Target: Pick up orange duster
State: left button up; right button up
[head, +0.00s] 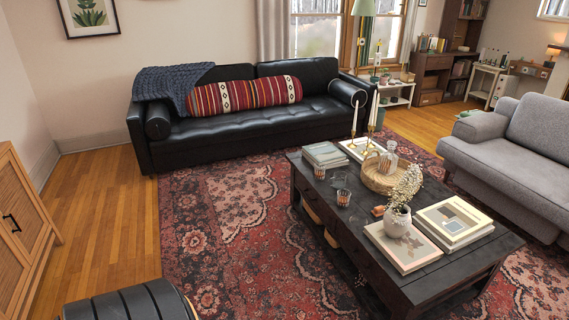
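A small orange-brown object (378,211) lies on the black coffee table (440,278), left of the white vase with flowers (397,220). It is too small to tell whether it is the orange duster. No other orange duster is plain to see. Neither of my grippers shows in the head view.
The table also holds glasses (343,197), books (323,155), a wicker tray (379,183) and candlesticks. A black sofa (230,128) stands behind and a grey sofa (510,145) right. A dark rounded piece (130,303) is at bottom left. The patterned rug (225,215) has free room left of the table.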

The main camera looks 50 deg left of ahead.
aim_at(378, 211)
jog(key=u, duration=1.3)
